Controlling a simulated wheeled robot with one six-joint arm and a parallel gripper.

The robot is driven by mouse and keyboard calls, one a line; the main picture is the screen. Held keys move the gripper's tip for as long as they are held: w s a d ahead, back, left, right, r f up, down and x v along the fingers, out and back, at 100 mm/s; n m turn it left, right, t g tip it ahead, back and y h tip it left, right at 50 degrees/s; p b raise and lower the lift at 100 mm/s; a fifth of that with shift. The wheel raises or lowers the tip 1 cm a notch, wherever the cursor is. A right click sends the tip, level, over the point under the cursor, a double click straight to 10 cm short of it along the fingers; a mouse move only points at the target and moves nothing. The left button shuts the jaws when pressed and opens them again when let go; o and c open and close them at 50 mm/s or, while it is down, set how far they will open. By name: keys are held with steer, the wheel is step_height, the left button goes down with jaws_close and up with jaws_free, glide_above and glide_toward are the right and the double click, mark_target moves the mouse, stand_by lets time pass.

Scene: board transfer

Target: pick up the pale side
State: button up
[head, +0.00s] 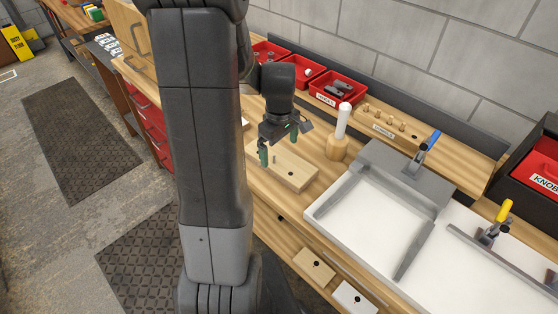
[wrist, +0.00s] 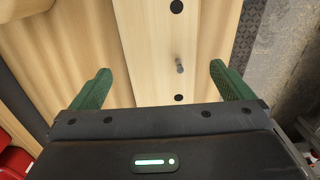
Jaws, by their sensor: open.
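The pale side (head: 299,178) is a light wooden board lying flat on the workbench, with a small peg standing on it and dark round holes. It also shows in the wrist view (wrist: 150,45), running away from the camera between the fingers, with a grey peg and dark holes near its right edge. My gripper (head: 279,144) is open above the board, its green fingers apart. In the wrist view my gripper (wrist: 160,72) has one fingertip on each side of the board and nothing between them is gripped. I cannot tell how high the fingertips are above the bench.
A white fixture (head: 345,207) with grey bars and clamps fills the bench farther right. Red bins (head: 337,88) and a pegged wooden rack (head: 402,130) line the back.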

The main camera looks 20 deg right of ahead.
mark_target(279, 159)
step_height(279, 159, down, 4)
steer(key=shift+a+f, duration=0.1)
steer(key=c, duration=1.1)
steer(key=shift+c, duration=0.2)
